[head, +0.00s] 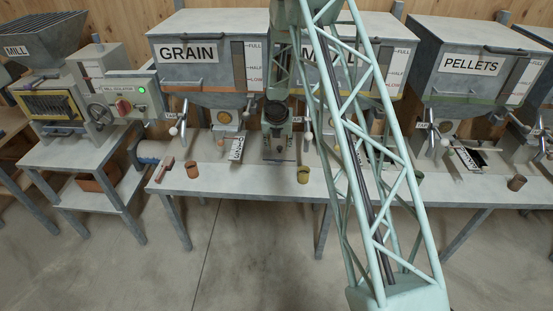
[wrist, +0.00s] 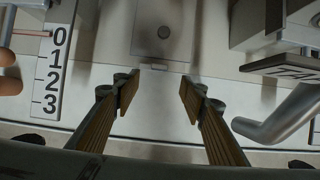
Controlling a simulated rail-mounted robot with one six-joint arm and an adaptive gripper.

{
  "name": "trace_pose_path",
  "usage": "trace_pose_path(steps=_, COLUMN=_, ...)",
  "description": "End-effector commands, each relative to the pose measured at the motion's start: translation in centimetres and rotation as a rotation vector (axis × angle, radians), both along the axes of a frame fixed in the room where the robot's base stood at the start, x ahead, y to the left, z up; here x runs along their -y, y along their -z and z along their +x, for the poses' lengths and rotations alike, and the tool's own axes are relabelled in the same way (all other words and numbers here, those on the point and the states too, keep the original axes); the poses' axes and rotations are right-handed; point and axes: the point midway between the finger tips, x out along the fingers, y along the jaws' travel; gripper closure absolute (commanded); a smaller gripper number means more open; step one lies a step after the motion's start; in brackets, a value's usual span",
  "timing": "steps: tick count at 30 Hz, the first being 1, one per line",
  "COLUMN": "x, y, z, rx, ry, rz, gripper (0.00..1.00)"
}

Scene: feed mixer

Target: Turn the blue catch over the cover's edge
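My gripper (wrist: 160,95) is open and empty in the wrist view, its two ribbed tan fingers spread apart above a pale surface. Just beyond the fingertips is a grey panel (wrist: 140,40) with a dark round spot and a small pale tab (wrist: 154,67) at its near edge. I cannot tell whether this panel is the cover. No blue catch can be made out in either view. In the head view my lattice arm hides part of the bench, and my fingertips cannot be made out.
In the wrist view, a scale plate (wrist: 54,72) stands left and a bent grey handle (wrist: 285,118) right. The mill (head: 55,105) is left.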

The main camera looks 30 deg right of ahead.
Motion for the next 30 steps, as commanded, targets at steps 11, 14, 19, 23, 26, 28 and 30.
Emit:
trace_pose_path(steps=11, x=0.0, y=0.3, z=0.0, rx=-0.003, ry=-0.008, rz=-0.001, gripper=0.61)
trace_pose_path(steps=14, x=0.0, y=0.4, z=0.0, rx=-0.003, ry=-0.008, rz=-0.001, gripper=0.61)
trace_pose_path(steps=19, x=0.1, y=0.8, z=0.2, rx=-0.003, ry=-0.008, rz=-0.001, gripper=0.61)
trace_pose_path(steps=23, x=0.3, y=1.6, z=0.4, rx=-0.003, ry=-0.008, rz=-0.001, gripper=0.61)
trace_pose_path(steps=26, x=0.4, y=2.5, z=0.7, rx=-0.003, ry=-0.008, rz=-0.001, gripper=0.61)
trace_pose_path(steps=28, x=0.6, y=3.2, z=1.0, rx=-0.004, ry=-0.008, rz=0.0, gripper=0.61)
trace_pose_path(steps=30, x=0.7, y=3.9, z=1.2, rx=-0.004, ry=-0.008, rz=0.0, gripper=0.61)
